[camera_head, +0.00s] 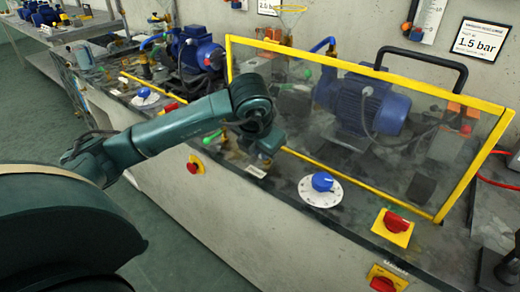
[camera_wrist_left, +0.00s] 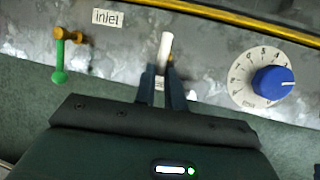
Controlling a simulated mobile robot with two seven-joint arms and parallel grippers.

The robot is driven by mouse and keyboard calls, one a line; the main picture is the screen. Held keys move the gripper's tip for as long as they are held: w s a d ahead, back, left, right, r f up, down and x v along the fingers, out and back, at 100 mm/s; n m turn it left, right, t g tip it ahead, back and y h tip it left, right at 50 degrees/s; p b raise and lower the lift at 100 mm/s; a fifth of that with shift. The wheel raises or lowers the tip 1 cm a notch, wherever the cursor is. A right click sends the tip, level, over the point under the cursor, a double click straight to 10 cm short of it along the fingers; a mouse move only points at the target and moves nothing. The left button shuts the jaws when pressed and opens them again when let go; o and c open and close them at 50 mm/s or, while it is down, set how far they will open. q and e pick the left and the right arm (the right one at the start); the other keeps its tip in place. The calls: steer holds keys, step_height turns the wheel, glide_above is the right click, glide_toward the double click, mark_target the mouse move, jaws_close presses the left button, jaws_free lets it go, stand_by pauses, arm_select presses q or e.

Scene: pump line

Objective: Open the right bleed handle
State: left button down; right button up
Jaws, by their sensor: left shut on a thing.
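A white handle (camera_wrist_left: 165,45) stands up between the fingers of my left gripper (camera_wrist_left: 163,72) in the left wrist view. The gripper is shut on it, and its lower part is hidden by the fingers. I take it for the right bleed handle; its own label is mostly covered. In the head view my left gripper (camera_head: 265,150) is at the bench front edge, left of the blue knob, and its wrist hides the handle. My right gripper is not in view.
A green lever (camera_wrist_left: 59,60) on a brass fitting is left, by the "inlet" label (camera_wrist_left: 108,16). A blue dial knob (camera_wrist_left: 272,81) is right. A yellow-framed clear guard (camera_head: 345,110) stands behind, before a blue pump (camera_head: 365,105). A red knob (camera_head: 397,220) is further right.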

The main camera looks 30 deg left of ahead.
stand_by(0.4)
arm_select(q)
steer(key=c, duration=1.5)
jaws_free()
steer(key=p+v, duration=0.2)
steer(key=v, duration=1.1)
steer(key=shift+r, duration=0.1)
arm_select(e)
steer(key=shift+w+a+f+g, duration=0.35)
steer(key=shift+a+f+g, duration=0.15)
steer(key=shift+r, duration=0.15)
